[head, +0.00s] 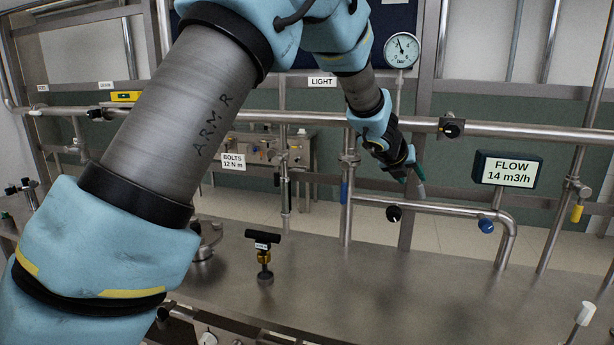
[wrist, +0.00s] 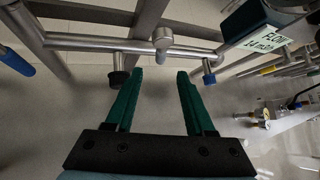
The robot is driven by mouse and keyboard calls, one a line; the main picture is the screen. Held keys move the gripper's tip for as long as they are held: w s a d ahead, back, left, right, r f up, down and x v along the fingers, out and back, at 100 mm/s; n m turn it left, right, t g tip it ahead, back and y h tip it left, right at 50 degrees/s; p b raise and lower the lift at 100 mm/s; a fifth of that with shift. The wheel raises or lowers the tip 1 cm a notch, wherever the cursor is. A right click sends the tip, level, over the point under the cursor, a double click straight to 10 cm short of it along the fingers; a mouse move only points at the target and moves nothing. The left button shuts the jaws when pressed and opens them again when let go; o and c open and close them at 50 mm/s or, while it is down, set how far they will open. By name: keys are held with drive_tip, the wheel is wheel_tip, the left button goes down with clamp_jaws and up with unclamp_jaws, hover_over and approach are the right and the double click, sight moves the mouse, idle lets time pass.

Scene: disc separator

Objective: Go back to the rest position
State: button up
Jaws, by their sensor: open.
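My gripper (head: 411,181) is in the upper middle of the head view, at the end of my raised arm. It hangs in front of the pipework, above and behind the steel table. In the wrist view my gripper (wrist: 168,75) shows two green fingers spread apart with nothing between them. Past the fingertips are a horizontal pipe (wrist: 100,43) and the floor. From these frames I cannot tell the exact gap between fingertips and pipe.
A steel table (head: 340,285) spans the front, with a black T-handled valve (head: 263,245) on it. A flow display (head: 507,171) stands to the right, and a pressure gauge (head: 402,50) is above my gripper. A low pipe with a black knob (head: 394,213) and a blue knob (head: 487,226) runs below it.

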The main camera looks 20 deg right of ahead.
drive_tip(key=shift+w, duration=0.1)
drive_tip(key=w+a+f+n+t+y, duration=0.1)
drive_tip(key=w+a+n+t+y, duration=0.15)
drive_tip(key=w+a+n, duration=0.7)
drive_tip(key=w+a+f+n+t+y, duration=0.1)
drive_tip(key=w+a+n+y, duration=0.15)
drive_tip(key=a+n, duration=1.3)
drive_tip(key=s+a+f+n+g+y, duration=0.1)
drive_tip(key=s+a+f+n+y, duration=0.15)
drive_tip(key=a, duration=0.95)
drive_tip(key=s+a+f+n+g+y, duration=0.1)
drive_tip(key=s+a+n, duration=0.25)
drive_tip(key=a, duration=0.75)
drive_tip(key=s+a+f+n+g, duration=0.3)
drive_tip(key=s+a+n+g, duration=0.1)
drive_tip(key=s+a+n, duration=0.6)
drive_tip(key=s+n, duration=0.2)
drive_tip(key=s, duration=0.1)
drive_tip(key=shift+a+n+y, duration=0.3)
drive_tip(key=shift+y, duration=0.05)
